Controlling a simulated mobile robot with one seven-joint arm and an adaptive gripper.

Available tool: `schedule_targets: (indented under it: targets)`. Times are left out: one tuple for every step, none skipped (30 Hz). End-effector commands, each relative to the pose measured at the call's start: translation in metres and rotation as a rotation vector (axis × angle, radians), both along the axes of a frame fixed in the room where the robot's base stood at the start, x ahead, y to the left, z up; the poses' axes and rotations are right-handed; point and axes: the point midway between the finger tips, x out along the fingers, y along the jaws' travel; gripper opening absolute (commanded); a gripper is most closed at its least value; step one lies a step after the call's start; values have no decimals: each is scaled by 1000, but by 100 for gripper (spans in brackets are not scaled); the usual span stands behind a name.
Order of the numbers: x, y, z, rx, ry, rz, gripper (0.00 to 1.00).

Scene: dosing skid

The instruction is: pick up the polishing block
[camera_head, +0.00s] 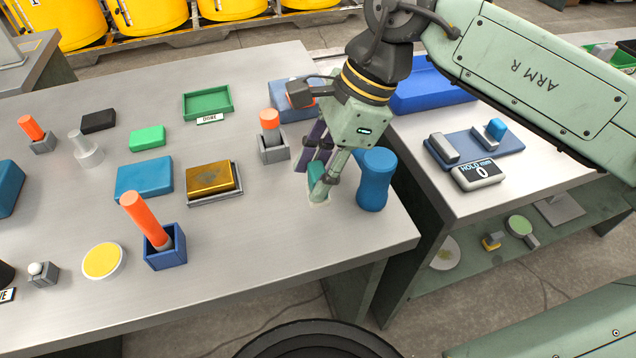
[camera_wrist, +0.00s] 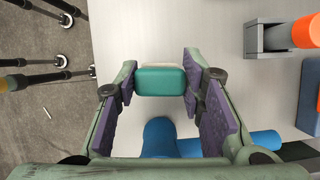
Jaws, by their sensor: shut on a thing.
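The polishing block, as I take it, is a teal block with a pale layer; it shows between my fingers in the wrist view (camera_wrist: 161,81) and partly in the head view (camera_head: 316,171). My gripper (camera_head: 319,183) is shut on it, with a purple-padded finger at each side in the wrist view (camera_wrist: 160,88). The block is at the front right part of the steel table (camera_head: 260,240). My fingers hide much of it in the head view. I cannot tell whether it touches the tabletop.
A blue waisted cylinder (camera_head: 375,180) stands close right of my gripper. A grey holder with an orange-topped piece (camera_head: 271,140) is behind left. A gold block in a tray (camera_head: 211,179) lies left. A second table with a display box (camera_head: 478,175) is right, across a gap.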

Motion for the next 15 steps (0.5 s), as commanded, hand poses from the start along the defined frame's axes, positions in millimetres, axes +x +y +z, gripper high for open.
schedule_targets:
  targets:
    - [-12,-4,-3,1,1,-1,8]
    - [-18,-6,-3,3,1,-2,8]
    - [-26,-9,-2,2,0,-2,8]
    - [-33,-12,-2,2,1,-3,8]
    - [-40,-14,-1,3,-1,-2,8]
    - [-50,-17,0,2,-1,-3,8]
    - [-58,-20,1,2,-1,-3,8]
    - [-65,-22,1,3,-1,-3,8]
    - [-76,-26,2,3,-1,-3,8]
    - [-84,-28,3,3,-3,-2,8]
    - [-91,-31,4,2,-2,-2,8]
    - [-101,-34,5,3,-2,-3,8]
    - [-107,-36,6,3,-2,-3,8]
    - [-114,-38,7,3,-2,-2,8]
    - [-121,-40,8,2,-2,-2,8]
